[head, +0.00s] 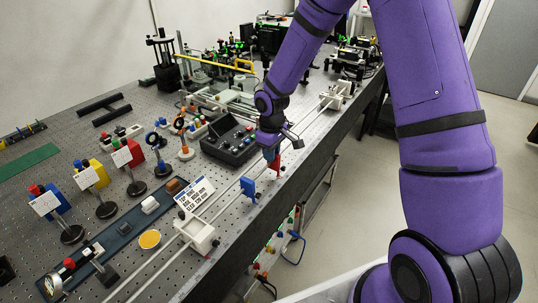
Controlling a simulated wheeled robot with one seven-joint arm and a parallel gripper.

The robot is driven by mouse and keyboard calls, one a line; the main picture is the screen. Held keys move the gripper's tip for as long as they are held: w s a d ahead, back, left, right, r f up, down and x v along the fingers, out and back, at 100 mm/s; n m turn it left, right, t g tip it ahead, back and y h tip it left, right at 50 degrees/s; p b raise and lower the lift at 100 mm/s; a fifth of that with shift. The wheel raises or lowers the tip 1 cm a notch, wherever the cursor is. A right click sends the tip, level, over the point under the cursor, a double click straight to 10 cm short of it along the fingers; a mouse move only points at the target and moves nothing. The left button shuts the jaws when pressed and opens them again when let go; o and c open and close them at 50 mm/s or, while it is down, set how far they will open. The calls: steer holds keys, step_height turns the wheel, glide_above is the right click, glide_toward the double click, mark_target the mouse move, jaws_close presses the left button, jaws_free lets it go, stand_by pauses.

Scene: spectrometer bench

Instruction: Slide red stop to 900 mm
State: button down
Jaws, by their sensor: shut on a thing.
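The red stop (275,163) sits on the twin-rod rail (227,196) along the bench's right edge. My gripper (271,149) reaches down over the rail and is shut on the red stop; its fingertips partly hide the stop's top. A blue stop (249,187) sits on the same rail, nearer the viewer. No millimetre marks can be read on the rail from here. A white card (194,194) with printed lines stands beside the rail, its text too small to read surely.
White carriers on the rail stand at the near part (198,234) and far end (336,92). A dark control box (231,141) lies left of my gripper. Optics mounts and coloured blocks crowd the left of the bench. Open floor lies right of the bench edge.

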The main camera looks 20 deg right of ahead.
steer(key=w+d, duration=0.5)
steer(key=d, duration=0.2)
steer(key=w+d, duration=0.5)
steer(key=d, duration=0.2)
steer(key=w+d, duration=0.5)
steer(key=d, duration=0.2)
steer(key=shift+w+d, duration=0.3)
steer(key=shift+w, duration=0.05)
steer(key=c, duration=1.1)
jaws_free()
step_height(320, 180, up, 11)
steer(key=shift+f, duration=0.1)
